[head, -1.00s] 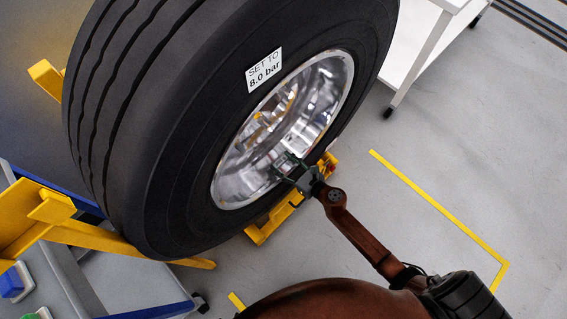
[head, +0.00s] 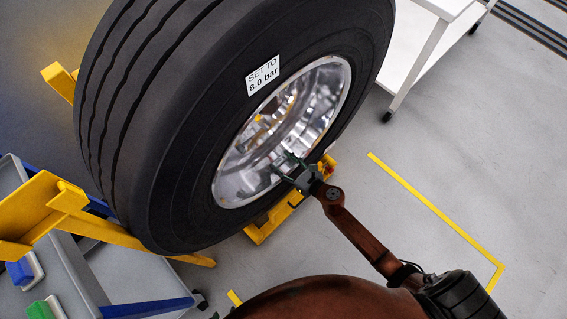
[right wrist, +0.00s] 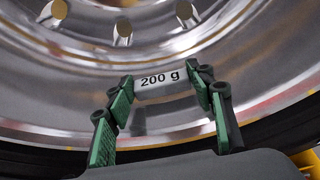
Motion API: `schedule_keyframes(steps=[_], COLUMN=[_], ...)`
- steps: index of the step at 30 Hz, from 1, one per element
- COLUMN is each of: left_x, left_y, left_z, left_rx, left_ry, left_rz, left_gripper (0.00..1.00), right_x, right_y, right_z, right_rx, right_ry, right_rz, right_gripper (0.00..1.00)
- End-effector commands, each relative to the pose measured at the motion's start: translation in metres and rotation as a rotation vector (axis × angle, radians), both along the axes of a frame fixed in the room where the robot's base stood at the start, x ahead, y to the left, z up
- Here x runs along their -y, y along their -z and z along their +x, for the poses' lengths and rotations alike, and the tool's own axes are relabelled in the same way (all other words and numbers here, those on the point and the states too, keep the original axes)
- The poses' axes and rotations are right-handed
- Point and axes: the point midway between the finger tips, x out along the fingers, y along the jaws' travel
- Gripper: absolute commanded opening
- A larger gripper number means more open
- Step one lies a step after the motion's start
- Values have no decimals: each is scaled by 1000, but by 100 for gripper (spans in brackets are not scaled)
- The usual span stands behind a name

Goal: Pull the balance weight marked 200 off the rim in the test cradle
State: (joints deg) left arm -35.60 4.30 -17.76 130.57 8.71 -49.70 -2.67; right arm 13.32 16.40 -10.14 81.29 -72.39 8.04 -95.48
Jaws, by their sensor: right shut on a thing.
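The balance weight (right wrist: 163,82) is a small silver block marked "200 g" in the right wrist view. It sits against the inner face of the shiny rim (right wrist: 55,82), near the rim's edge. My right gripper (right wrist: 163,90) has its green-padded fingers at the two ends of the weight, shut on it. In the head view my right gripper (head: 292,172) reaches into the lower right of the rim (head: 240,180), and the weight is too small to make out. The wheel stands tilted in a yellow cradle (head: 262,228). My left gripper is not clearly in view.
A thick black tyre (head: 190,130) with a "SET TO 8.0 bar" label (head: 263,76) surrounds the rim. A grey cart (head: 75,265) with blue and green items stands lower left. A white table (head: 420,50) stands upper right. The floor to the right is clear, with yellow lines.

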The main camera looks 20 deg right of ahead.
Motion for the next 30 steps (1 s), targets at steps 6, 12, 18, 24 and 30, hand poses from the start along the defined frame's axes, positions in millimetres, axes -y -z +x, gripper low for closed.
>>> schedule_keyframes(steps=[6, 12, 18, 24, 30], left_x=[0, 0, 0, 0, 0], left_y=[-9, -14, -20, -21, -32], left_z=[2, 4, 6, 6, 9], left_rx=[9, 16, 22, 23, 35], left_ry=[0, 0, 0, 0, 0], left_rz=[0, 0, 0, 0, 0], left_gripper=[40, 40, 40, 40, 40], right_x=[-2, -1, -1, 0, 0], right_y=[-19, -25, -31, -28, -37], right_z=[6, 6, 6, 4, 4], right_rx=[20, 21, 21, 14, 13], right_ry=[-2, -1, 0, 0, 0], right_rz=[4, 5, 4, 3, 1], right_gripper=[0, 0, 0, 0, 0])
